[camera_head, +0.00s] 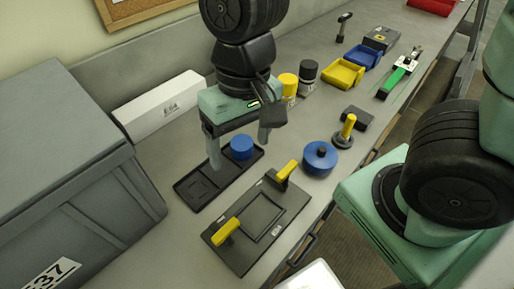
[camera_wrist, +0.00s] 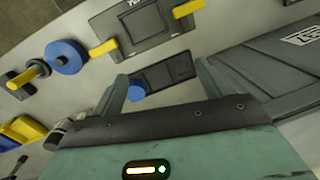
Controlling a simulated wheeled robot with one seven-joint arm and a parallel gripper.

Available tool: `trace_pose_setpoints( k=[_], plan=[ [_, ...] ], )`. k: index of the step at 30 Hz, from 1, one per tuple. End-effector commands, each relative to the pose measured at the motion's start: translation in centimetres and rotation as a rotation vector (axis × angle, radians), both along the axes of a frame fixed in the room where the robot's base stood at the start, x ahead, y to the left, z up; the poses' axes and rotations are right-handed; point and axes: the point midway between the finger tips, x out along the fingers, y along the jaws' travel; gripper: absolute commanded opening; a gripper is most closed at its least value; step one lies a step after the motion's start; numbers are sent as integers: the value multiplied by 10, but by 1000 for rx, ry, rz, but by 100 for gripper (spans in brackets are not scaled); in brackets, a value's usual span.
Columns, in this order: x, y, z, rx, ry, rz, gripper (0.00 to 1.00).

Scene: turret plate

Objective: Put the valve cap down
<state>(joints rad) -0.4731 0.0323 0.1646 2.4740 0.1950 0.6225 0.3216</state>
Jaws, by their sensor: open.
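In the wrist view the blue cap (camera_wrist: 136,93) shows just inside the left finger, partly hidden by the gripper body. My gripper (camera_head: 240,153) is open, with its fingers on either side of the cap's area. I cannot tell whether a finger touches it. In the wrist view my gripper (camera_wrist: 162,78) has nothing clamped between its fingers.
A black plate with yellow handles (camera_head: 265,219) lies in front of the tray. A blue round part (camera_head: 319,158) stands to its right. A grey crate (camera_head: 75,170) blocks the left, and a white box (camera_head: 160,105) lies behind. Yellow and black cylinders stand beyond my gripper.

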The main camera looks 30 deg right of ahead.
Motion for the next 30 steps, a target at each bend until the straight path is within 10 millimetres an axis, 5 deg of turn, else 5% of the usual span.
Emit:
trace_pose_setpoints(
  k=[3, 8, 18, 30],
  plan=[
    [-30, -3, 10, -16, -59, 310, 78],
    [-46, -6, 12, -39, -90, 502, 78],
    [-47, -6, 12, -40, -93, 519, 78],
    [-46, -6, -41, -40, -92, 516, 78]
  ],
)
